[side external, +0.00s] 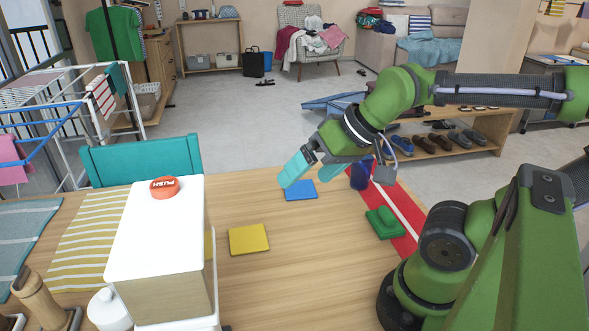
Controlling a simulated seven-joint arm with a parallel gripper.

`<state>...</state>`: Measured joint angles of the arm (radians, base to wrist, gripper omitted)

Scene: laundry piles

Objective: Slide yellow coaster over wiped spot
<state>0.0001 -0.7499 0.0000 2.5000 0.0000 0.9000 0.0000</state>
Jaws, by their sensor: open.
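A flat yellow square coaster (249,239) lies on the wooden table (268,285), just right of the white box. Another bit of yellow (208,244) shows at the box's right edge, mostly hidden. A flat blue square (300,192) lies further back on the table. My gripper (303,177), with cyan fingers, is open and empty near the blue square, behind and right of the yellow coaster and apart from it. I cannot tell its exact height. No wiped spot can be made out on the wood.
A tall white box (160,238) with a red PUSH button (164,187) stands at left. A green block (384,222) sits on a red, white-striped runner (402,204) at right; a dark blue object (360,177) is behind it. Bare wood surrounds the yellow coaster's front and right.

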